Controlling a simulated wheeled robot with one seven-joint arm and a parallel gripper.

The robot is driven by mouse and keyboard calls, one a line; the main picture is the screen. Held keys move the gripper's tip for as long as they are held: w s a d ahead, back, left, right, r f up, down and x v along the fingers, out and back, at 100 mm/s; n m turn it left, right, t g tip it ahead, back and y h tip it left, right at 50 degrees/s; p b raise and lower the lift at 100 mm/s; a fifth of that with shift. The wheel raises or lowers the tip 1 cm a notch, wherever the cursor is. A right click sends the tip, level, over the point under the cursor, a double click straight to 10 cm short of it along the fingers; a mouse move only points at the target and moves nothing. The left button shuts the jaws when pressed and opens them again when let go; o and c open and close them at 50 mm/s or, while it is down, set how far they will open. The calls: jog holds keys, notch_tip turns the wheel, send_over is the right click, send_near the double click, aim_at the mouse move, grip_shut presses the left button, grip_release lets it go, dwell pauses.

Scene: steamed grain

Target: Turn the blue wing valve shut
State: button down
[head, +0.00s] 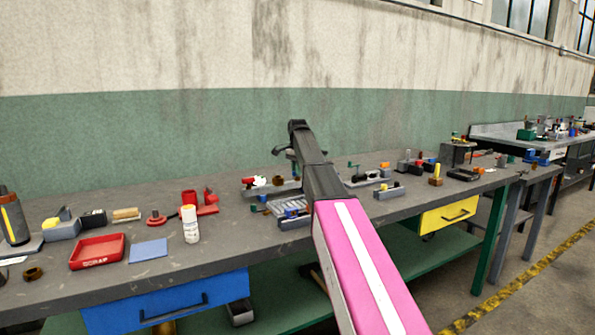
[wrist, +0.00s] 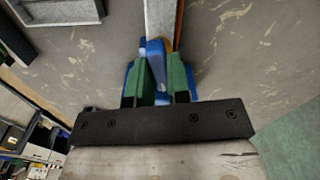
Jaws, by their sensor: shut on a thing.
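The blue wing valve (wrist: 155,52) shows in the wrist view, at the lower end of a pale grey bar with an orange-brown edge. My gripper (wrist: 159,68) has green fingers closed on either side of the upright blue wing. The wing sits between the fingers, and more blue shows just outside each finger. The valve's base is hidden by the fingers and the dark gripper body. In the head view, my arm reaches over the bench and hides most of the gripper and the valve.
A red scrap tray (head: 97,252), a blue pad (head: 148,250) and a white bottle (head: 190,224) stand on the bench left of my arm. Small fittings stand close on both sides of the arm. Bare bench top lies around the bar in the wrist view.

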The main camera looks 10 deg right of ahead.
jog(key=n, duration=0.7)
jog(key=shift+n, duration=0.4)
jog(key=n, duration=0.4)
jog(key=shift+n, duration=2.1)
jog(key=c, duration=1.1)
grip_release()
jog(key=shift+r, duration=0.15)
